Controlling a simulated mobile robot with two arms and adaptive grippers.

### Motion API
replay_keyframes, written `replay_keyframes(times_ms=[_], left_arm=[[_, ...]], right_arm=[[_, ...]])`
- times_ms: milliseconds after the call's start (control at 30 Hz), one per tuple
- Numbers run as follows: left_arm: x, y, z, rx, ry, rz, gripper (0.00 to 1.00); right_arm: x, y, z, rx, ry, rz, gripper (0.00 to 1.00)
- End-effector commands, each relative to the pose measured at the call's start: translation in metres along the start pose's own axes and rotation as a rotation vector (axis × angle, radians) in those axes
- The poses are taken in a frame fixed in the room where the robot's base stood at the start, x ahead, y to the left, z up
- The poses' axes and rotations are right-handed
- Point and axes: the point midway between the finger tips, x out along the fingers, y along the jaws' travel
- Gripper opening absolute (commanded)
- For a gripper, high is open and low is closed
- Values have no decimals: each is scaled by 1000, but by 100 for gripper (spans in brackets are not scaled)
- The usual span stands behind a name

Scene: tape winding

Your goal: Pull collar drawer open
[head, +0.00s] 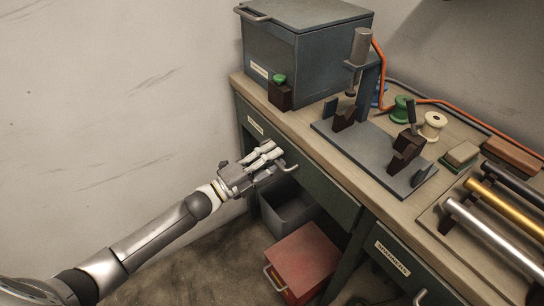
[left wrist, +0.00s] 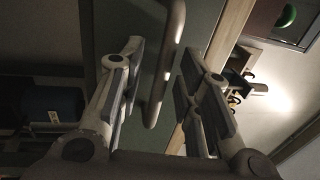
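A dark green drawer front (head: 325,190) with a small label too small to read sits under the left part of the bench. It looks flush with the bench. Its grey bar handle (head: 288,169) is partly hidden behind my left gripper (head: 268,153). In the left wrist view the handle (left wrist: 168,65) runs between the two spread fingers of my left gripper (left wrist: 165,85), with visible gaps on both sides. I see no clear contact. My right gripper is not in view.
A second labelled drawer (head: 408,270) is at lower right. A grey bin (head: 288,212) and a red box (head: 303,262) stand below. A large grey box (head: 308,50), a clamp fixture (head: 375,160), spools (head: 433,125) and metal rods (head: 490,235) occupy the bench top.

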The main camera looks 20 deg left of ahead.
Motion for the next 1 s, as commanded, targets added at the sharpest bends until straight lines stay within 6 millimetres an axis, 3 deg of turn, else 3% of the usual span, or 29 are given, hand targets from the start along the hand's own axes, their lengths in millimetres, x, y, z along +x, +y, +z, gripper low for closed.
replay_keyframes(times_ms=[333, 600, 1000], left_arm=[[4, 0, 0, -1, -1, 1, 32], [4, 0, 0, -1, -1, 0, 0], [2, 0, 0, -1, -1, 2, 0]], right_arm=[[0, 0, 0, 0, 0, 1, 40], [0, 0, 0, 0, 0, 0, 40], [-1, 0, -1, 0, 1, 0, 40]])
